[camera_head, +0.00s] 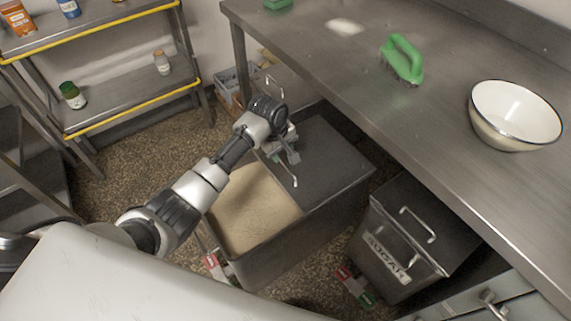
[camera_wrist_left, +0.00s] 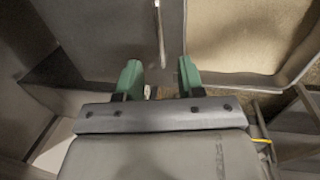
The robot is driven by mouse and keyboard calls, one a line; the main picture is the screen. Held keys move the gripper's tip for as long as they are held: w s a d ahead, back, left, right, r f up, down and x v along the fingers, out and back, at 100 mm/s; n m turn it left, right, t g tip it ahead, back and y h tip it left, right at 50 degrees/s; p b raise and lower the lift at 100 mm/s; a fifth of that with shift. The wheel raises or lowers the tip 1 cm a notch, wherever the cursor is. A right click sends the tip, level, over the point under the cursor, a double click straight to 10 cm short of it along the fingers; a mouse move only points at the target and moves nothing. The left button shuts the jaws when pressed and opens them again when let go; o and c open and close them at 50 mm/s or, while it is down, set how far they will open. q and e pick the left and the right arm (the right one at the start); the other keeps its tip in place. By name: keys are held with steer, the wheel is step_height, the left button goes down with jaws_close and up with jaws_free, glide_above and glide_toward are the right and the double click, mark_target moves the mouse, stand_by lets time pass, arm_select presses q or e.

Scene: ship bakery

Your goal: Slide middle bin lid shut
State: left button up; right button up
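The middle bin (camera_head: 290,252) is a grey metal bin on the floor, partly under the bench. Its dark lid (camera_head: 330,160) covers the far right part, and pale flour or meal shows in the open near part. The lid's bar handle (camera_head: 291,178) is at the lid's left edge. My left gripper (camera_head: 285,154) is over that edge, by the handle. In the left wrist view, its two green fingers (camera_wrist_left: 160,78) are apart, and the handle bar (camera_wrist_left: 160,35) shows beyond the gap between them. I cannot tell whether they touch it. My right gripper is not in view.
A lidded bin labelled SUGAR (camera_head: 395,255) stands to the right. Above is a steel bench (camera_head: 425,135) with a green brush (camera_head: 402,58) and a white bowl (camera_head: 515,115). A shelf rack (camera_head: 130,95) stands at the left. Speckled floor (camera_head: 140,150) is free between rack and bin.

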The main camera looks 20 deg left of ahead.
mark_target(286, 167)
arm_select(q)
steer(key=f, duration=0.2)
steer(key=f+b, duration=0.1)
steer(key=f, duration=0.2)
steer(key=w+d+f, duration=0.1)
steer(key=f, duration=0.1)
steer(key=shift+f, duration=0.15)
steer(key=shift+c, duration=0.6)
jaws_close()
